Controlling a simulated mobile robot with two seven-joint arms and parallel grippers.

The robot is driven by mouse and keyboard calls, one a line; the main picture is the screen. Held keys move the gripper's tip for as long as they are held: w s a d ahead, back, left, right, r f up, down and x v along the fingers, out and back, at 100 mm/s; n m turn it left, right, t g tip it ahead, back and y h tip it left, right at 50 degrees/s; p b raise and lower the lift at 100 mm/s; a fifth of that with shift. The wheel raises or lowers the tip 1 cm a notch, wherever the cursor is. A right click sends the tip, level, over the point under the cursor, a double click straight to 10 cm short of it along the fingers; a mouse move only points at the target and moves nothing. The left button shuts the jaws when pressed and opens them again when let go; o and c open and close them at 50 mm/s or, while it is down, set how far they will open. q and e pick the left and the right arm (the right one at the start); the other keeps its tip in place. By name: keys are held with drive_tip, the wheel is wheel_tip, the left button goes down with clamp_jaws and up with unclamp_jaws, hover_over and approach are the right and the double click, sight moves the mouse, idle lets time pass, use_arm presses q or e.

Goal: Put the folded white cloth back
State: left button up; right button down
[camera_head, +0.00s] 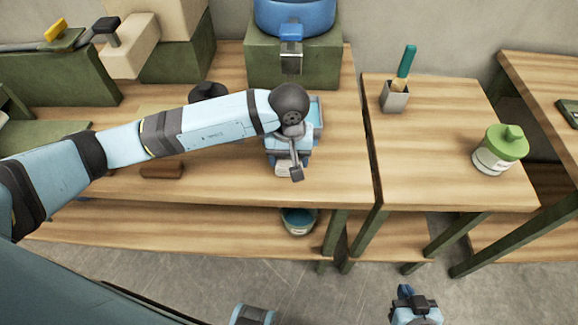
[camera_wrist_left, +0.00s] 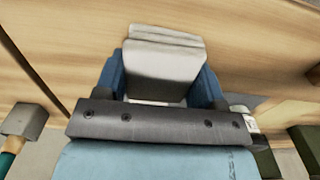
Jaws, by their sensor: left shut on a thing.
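The folded white cloth (camera_wrist_left: 165,70) sits between the blue fingers of my left gripper (camera_wrist_left: 163,85) in the left wrist view. It shows folded layers at its far edge. In the head view my left gripper (camera_head: 290,166) is low over the front right part of the wooden workbench (camera_head: 335,165), and a small part of the cloth (camera_head: 284,171) shows below it. I cannot tell whether the cloth touches the bench top. My right gripper (camera_head: 414,303) is at the bottom edge, away from the benches, and its finger opening is unclear.
A blue tray-like thing (camera_head: 316,110) is partly hidden behind my left wrist. A green stand with a blue dispenser (camera_head: 293,20) is behind it. On the right bench are a grey cup (camera_head: 394,98) with a green-handled tool and a green-lidded jar (camera_head: 497,155). A brown block (camera_head: 161,171) lies left.

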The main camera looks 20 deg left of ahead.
use_arm(q)
drive_tip(key=shift+f, duration=2.45)
drive_tip(key=shift+f, duration=0.25)
drive_tip(key=o, duration=0.9)
drive_tip(key=shift+r, duration=0.1)
drive_tip(key=shift+r, duration=0.1)
